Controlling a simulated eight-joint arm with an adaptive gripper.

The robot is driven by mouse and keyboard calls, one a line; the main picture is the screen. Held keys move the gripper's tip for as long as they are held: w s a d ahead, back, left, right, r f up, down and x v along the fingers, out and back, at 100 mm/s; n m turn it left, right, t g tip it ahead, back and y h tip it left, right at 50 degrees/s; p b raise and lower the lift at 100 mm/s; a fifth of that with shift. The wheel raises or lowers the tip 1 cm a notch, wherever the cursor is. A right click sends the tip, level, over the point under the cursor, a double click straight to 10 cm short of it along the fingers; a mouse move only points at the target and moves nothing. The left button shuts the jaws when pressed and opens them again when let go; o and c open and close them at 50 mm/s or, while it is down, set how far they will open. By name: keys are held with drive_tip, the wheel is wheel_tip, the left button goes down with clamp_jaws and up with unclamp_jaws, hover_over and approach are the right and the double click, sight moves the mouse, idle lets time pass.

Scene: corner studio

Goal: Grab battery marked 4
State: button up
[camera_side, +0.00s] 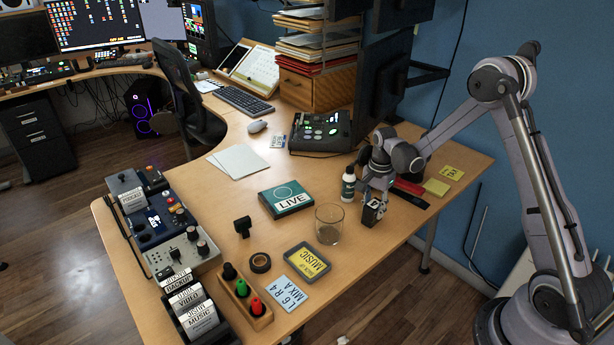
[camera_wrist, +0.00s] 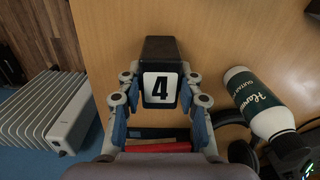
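The battery marked 4 (camera_wrist: 160,86) is a dark block with a white label and a black 4, centred in the wrist view. My gripper (camera_wrist: 160,94) has one finger on each side of it, with blue pads very close to its sides. I cannot tell whether both pads press on it. In the side view the battery (camera_side: 372,212) is below my gripper (camera_side: 376,190), near the table's right edge. My fingers partly cover it there, and I cannot tell whether its base touches the table.
A red item (camera_side: 409,187) and yellow notes (camera_side: 436,187) lie behind. A LIVE box (camera_side: 286,199) is farther left.

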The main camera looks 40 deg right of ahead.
clamp_jaws()
drive_tip(key=shift+r, duration=0.1)
